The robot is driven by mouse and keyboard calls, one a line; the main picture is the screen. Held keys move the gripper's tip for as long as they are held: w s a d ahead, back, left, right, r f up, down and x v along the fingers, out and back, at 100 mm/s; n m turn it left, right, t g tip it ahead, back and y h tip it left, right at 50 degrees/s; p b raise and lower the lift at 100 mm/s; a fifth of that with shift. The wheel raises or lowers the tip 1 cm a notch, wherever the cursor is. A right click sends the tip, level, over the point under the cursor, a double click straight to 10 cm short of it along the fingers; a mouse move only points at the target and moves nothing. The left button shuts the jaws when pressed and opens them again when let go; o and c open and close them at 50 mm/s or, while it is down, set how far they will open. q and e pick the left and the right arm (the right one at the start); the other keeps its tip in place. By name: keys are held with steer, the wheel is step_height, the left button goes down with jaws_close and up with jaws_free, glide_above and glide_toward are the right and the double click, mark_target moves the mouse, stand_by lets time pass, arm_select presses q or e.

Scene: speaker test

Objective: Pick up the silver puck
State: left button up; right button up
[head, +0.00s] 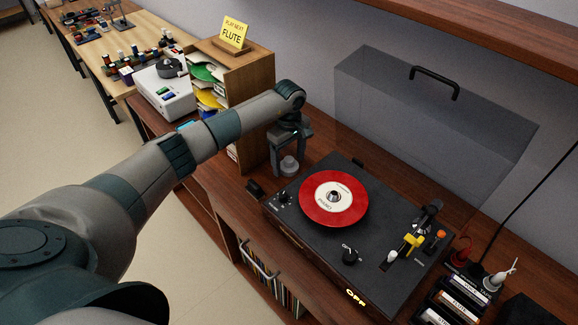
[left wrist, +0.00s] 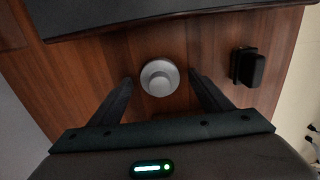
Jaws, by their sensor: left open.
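The silver puck (head: 289,166) stands on the brown wooden cabinet top, just beyond the far left corner of the black turntable. It is a round grey piece with a narrower knob on top, seen from above in the left wrist view (left wrist: 159,77). My left gripper (head: 290,158) is over the puck and points down. Its fingers are open, one on each side of the puck, with a visible gap on both sides in the left wrist view (left wrist: 160,80). In the head view the gripper partly hides the puck. My right gripper is in no view.
The turntable (head: 310,238) carries a red record (head: 347,208). A clear cover (head: 420,120) with a black handle stands behind. A small black block (left wrist: 248,67) lies near the puck. A wooden record rack (head: 250,90) with a "FLUTE" sign (head: 235,33) stands behind my arm.

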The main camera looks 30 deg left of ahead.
mark_target(289, 159)
arm_select(q)
steer(key=c, duration=1.2)
steer(key=shift+c, duration=0.5)
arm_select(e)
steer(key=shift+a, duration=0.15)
arm_select(q)
steer(key=shift+r, duration=0.1)
